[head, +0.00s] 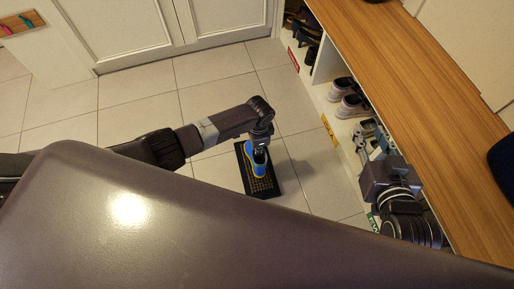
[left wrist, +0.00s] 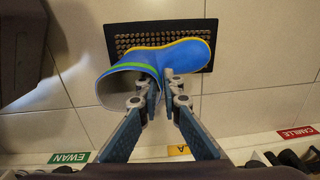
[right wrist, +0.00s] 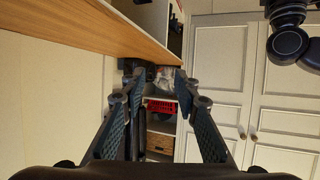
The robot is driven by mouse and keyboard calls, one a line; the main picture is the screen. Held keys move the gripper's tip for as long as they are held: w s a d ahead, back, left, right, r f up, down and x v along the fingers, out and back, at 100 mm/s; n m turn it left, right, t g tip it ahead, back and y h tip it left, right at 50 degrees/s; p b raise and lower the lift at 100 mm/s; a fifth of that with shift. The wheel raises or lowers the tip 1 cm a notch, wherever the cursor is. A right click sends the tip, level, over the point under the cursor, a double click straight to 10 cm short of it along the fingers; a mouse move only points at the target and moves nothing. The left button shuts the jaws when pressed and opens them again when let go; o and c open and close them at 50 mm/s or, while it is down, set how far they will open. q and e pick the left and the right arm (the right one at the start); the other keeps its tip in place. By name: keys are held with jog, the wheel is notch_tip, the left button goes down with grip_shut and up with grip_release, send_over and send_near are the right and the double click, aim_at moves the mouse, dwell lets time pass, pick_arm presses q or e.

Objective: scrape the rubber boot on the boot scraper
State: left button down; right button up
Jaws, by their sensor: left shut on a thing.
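The blue rubber boot (head: 256,168), with a yellow sole edge, is over the black boot scraper (head: 268,191) on the floor. In the left wrist view the boot (left wrist: 185,57) lies across the scraper's bristled face (left wrist: 140,39), its green-banded opening toward the left. Whether its sole touches the bristles I cannot tell. My left gripper (left wrist: 160,78) is shut on the boot's upper near the opening, with one finger against the inside of the shaft. My right gripper (right wrist: 161,84) is open and empty, beside the cubby bench at the right of the head view.
The wood-topped cubby bench (head: 405,85) runs along the right, with sneakers (head: 349,100) and other shoes in its compartments. Name labels, such as a red one (head: 293,59), mark its front edge. White doors (head: 115,30) stand at the back. Tiled floor around the scraper is clear.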

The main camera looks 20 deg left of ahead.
pick_arm(q)
jog(key=shift+r+p, duration=0.35)
jog(key=shift+r, duration=0.1)
jog(key=shift+r+p, duration=0.7)
jog(key=shift+r, duration=0.1)
pick_arm(e)
jog(key=s+d+f+g+h, duration=0.1)
jog(key=s+d+f+g, duration=0.3)
jog(key=s+f, duration=0.5)
jog(key=shift+s+g+h, duration=0.4)
jog(key=shift+s+g, duration=0.25)
jog(key=shift+g, duration=0.65)
